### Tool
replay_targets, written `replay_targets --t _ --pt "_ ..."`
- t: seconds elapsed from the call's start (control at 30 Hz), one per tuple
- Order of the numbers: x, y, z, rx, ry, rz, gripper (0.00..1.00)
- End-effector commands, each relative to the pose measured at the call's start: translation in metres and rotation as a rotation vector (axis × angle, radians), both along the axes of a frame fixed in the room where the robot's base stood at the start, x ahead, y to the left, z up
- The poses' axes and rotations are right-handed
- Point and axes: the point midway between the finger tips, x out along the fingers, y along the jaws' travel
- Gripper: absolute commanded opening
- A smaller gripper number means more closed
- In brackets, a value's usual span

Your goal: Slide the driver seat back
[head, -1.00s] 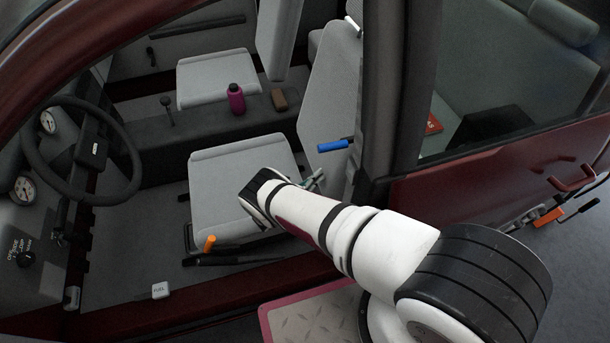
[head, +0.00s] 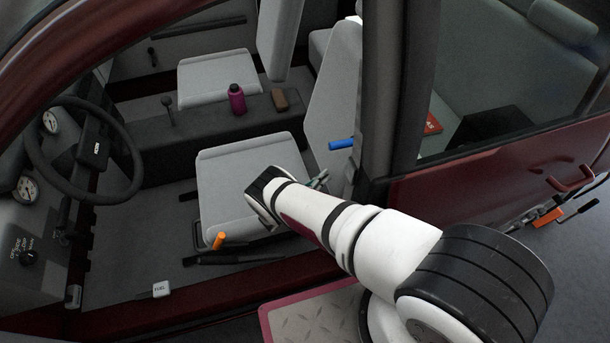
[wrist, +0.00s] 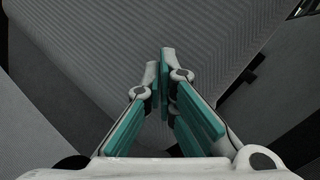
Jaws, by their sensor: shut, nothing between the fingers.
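The driver seat has a grey cushion (head: 235,170) and an upright backrest (head: 333,100), partly hidden by the door pillar. An orange-tipped lever (head: 218,241) is low at the cushion's front side. A blue-handled lever (head: 341,144) is beside the backrest. In the wrist view the teal-padded fingers (wrist: 160,75) are together and empty, in front of ribbed grey upholstery (wrist: 200,30). I cannot tell whether they touch it.
The steering wheel (head: 85,150) is at the left. A centre console (head: 200,130) bears a magenta bottle (head: 237,99) and a brown block (head: 280,100). The door pillar (head: 393,100) stands just right of the seat. A white FUEL tag (head: 160,289) is on the floor at the sill.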

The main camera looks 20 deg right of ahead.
Motion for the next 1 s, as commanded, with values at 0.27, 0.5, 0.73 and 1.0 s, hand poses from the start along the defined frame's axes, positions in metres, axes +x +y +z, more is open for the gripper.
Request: replay_targets --t 0.27,0.5,0.73,1.0 --pt "-0.011 0.024 0.0 0.001 0.0 0.002 0.0" --pt "-0.021 0.044 0.0 0.001 0.0 0.002 0.0" --pt "-0.03 0.062 0.0 0.001 0.0 0.002 0.0" --pt "-0.037 0.076 0.0 0.001 -0.001 0.001 0.0"
